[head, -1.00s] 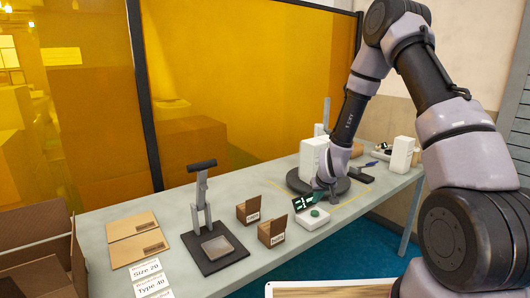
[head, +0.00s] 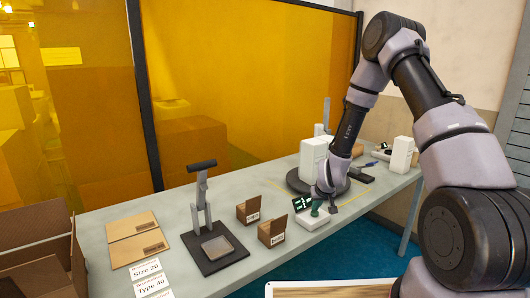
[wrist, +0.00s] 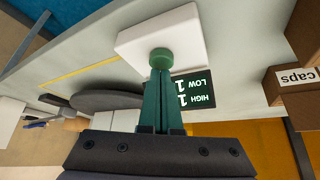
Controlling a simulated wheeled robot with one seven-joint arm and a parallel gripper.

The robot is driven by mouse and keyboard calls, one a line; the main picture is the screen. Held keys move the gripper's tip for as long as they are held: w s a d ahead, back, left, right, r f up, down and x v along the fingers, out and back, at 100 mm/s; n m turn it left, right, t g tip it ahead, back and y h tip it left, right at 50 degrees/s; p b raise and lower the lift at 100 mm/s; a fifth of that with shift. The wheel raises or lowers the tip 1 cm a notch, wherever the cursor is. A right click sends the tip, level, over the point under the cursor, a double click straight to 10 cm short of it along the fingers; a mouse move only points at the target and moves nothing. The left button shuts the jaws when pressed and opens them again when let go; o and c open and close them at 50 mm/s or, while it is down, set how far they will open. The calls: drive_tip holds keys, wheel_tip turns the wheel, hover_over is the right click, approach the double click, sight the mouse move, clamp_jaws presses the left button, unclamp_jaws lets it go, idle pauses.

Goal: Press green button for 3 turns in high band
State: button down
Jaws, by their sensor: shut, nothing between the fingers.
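The green button (wrist: 161,58) sits on a white control box (wrist: 190,32), which also shows on the table in the head view (head: 308,222). My gripper (wrist: 161,74) is shut and empty. Its fingertips are right at the button in the wrist view; I cannot tell whether they press it. A dark display (wrist: 194,92) stands beside the button and appears to read 1 for HIGH and 1 for LOW. It shows small in the head view (head: 302,203).
Small cardboard boxes (head: 271,232) stand left of the control box. A black press stand (head: 214,252), flat cartons (head: 136,238) and label cards (head: 149,275) lie further left. Another white block (head: 402,153) is at the right. A yellow line (head: 357,194) marks the table near the turntable.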

drive_tip(key=shift+f, duration=0.35)
drive_tip(key=s+a+r, duration=0.1)
drive_tip(key=s+r, duration=0.4)
drive_tip(key=s, duration=0.1)
drive_tip(key=shift+a, duration=0.25)
idle(0.9)
drive_tip(key=shift+r, duration=0.1)
idle(4.3)
drive_tip(key=s+d+r+m, duration=0.1)
drive_tip(key=s+d+r, duration=0.1)
drive_tip(key=r, duration=1)
drive_tip(key=s+d+r+m, duration=0.1)
drive_tip(key=s+d+r, duration=0.1)
drive_tip(key=r, duration=1.1)
drive_tip(key=s+d+r+m, duration=0.1)
drive_tip(key=s+r, duration=0.6)
drive_tip(key=s, duration=0.3)
drive_tip(key=s+d+r+m+t+y, duration=0.1)
drive_tip(key=s+d+r+m, duration=0.1)
drive_tip(key=s+r, duration=0.6)
drive_tip(key=shift+s, duration=1.1)
